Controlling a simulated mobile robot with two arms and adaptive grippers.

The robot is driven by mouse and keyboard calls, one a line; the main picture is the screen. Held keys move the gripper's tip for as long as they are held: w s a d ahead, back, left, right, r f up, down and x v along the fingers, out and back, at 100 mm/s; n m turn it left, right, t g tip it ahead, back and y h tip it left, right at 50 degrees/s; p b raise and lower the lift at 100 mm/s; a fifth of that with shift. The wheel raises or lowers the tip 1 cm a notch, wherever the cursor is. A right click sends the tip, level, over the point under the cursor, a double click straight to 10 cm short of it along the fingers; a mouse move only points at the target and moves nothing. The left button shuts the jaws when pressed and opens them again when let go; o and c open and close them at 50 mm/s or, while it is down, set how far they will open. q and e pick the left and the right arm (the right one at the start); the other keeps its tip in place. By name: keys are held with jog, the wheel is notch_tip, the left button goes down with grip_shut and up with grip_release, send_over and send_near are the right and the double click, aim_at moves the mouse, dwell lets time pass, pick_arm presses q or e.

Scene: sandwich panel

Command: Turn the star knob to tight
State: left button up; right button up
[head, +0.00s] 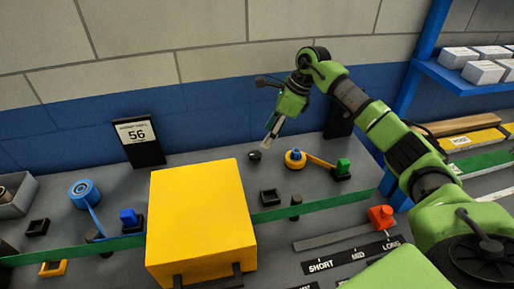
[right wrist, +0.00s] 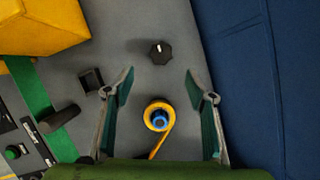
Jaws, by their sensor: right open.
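The star knob (head: 254,155) is a small black knob on the grey panel, just right of the yellow box in the head view. In the right wrist view the knob (right wrist: 160,52) shows a ribbed edge and a short white mark near its top left. My right gripper (head: 270,137) is open and empty above the panel, up and to the right of the knob. In the right wrist view the knob lies beyond the spread fingertips (right wrist: 160,85), roughly on their midline and apart from both. No tight label is readable near it. My left gripper does not show.
A large yellow box (head: 200,220) stands left of the knob. A black sign reading 56 (head: 140,142) stands behind. A black square socket (head: 270,196) is in front.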

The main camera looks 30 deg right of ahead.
aim_at(256, 154)
jog(key=p+x, duration=0.1)
jog(key=x, duration=0.7)
jog(key=shift+w+a, duration=0.1)
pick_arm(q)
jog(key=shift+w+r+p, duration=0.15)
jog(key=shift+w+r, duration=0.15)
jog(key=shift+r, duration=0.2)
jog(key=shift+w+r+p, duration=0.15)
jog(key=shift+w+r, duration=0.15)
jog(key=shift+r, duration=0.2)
pick_arm(e)
jog(key=shift+w+a+f, duration=0.15)
jog(key=shift+f, duration=0.55)
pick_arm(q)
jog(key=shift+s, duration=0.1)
pick_arm(e)
jog(key=c, duration=1.1)
